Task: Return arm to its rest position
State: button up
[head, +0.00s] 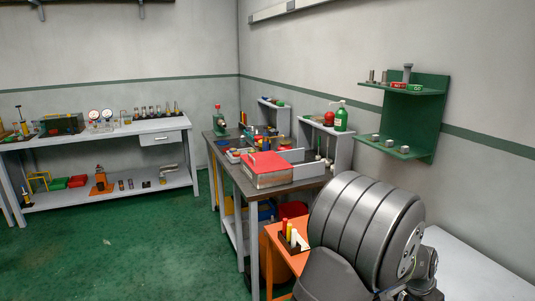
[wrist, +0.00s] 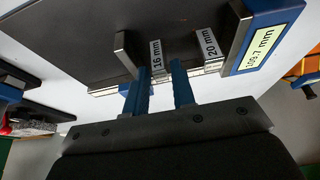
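My gripper (wrist: 160,78) shows in the wrist view with its two blue fingers spread apart. I see nothing held between them. Beyond the fingertips is a dark grey plate with a "16 mm" label (wrist: 157,58) and a "20 mm" label (wrist: 210,48). A blue-framed display reading 105.7 mm (wrist: 264,50) sits to the right. I cannot tell whether the fingers touch anything there. In the head view my own large grey arm links fill the lower right, and the gripper is hidden or out of frame.
A dark workbench (head: 232,178) carries a red-topped box (head: 268,167) and tools. A green wall shelf (head: 428,115) hangs at right. An orange stand (head: 274,240) is left of my arm. A white bench (head: 95,137) stands far left. Green floor is clear between.

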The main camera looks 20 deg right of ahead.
jog(key=x, duration=0.2)
jog(key=shift+d+f, duration=0.1)
jog(key=shift+f, duration=0.25)
jog(key=shift+r, duration=1.2)
